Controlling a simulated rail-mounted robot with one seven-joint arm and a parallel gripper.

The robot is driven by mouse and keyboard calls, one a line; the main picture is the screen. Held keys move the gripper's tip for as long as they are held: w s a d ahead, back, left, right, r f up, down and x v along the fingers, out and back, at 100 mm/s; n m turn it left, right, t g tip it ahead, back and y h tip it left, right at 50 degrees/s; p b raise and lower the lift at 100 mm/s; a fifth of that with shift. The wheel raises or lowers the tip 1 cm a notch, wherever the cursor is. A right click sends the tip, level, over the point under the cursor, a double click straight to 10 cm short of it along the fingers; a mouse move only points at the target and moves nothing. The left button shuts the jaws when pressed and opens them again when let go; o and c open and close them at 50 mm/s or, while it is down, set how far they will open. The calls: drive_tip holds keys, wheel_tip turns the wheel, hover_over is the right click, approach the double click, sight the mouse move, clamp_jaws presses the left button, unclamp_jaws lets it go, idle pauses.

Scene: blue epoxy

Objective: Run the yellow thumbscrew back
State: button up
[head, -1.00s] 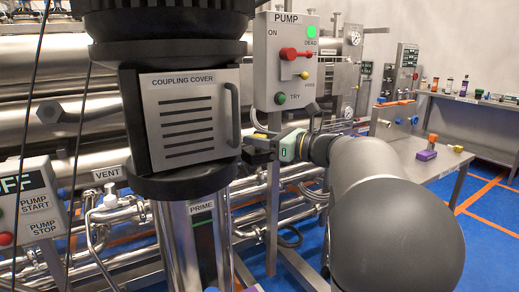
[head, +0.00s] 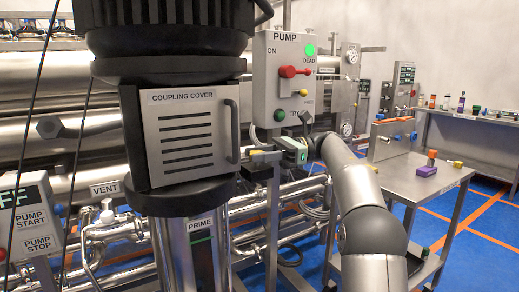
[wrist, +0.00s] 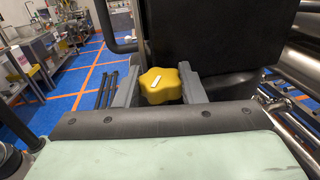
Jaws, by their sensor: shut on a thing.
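The yellow thumbscrew (wrist: 160,85) is a lobed knob with a white mark on top. In the wrist view it sits between the two grey fingers of my gripper (wrist: 158,77), which is shut on it. A dark block stands right behind it. In the head view my gripper (head: 262,155) is just right of the coupling cover (head: 186,140), beside its handle. There the thumbscrew is too small and covered to make out clearly. The cover is closed on the dark pump column.
The pump panel (head: 284,80) with red, yellow and green controls stands just above my gripper. Steel pipes run below and behind. A steel side table (head: 415,182) with an orange and purple item is at right. Blue floor is open beyond it.

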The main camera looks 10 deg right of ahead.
drive_tip(key=shift+w+r+n+g+h+p, duration=0.15)
drive_tip(key=shift+n+g+p, duration=0.4)
drive_tip(key=shift+p, duration=0.8)
drive_tip(key=shift+s+r+n+g+h+p, duration=0.1)
drive_tip(key=shift+r+n+g+p, duration=0.15)
drive_tip(key=shift+g+p, duration=0.85)
drive_tip(key=shift+w+r+n+g+h+p, duration=0.15)
drive_tip(key=shift+n+g+p, duration=0.25)
drive_tip(key=shift+p, duration=1.25)
drive_tip(key=n+g+p, duration=0.1)
drive_tip(key=p, duration=0.4)
drive_tip(key=shift+s+g+h, duration=0.1)
drive_tip(key=shift+g+h, duration=0.15)
drive_tip(key=shift+h, duration=0.15)
drive_tip(key=p, duration=0.3)
drive_tip(key=shift+f+n+g, duration=0.15)
drive_tip(key=shift+n+g, duration=0.15)
drive_tip(key=shift+a+f+n+g+h+p, duration=0.1)
drive_tip(key=shift+f+n+g+h+p, duration=0.3)
drive_tip(key=shift+p, duration=0.6)
drive_tip(key=o, duration=0.7)
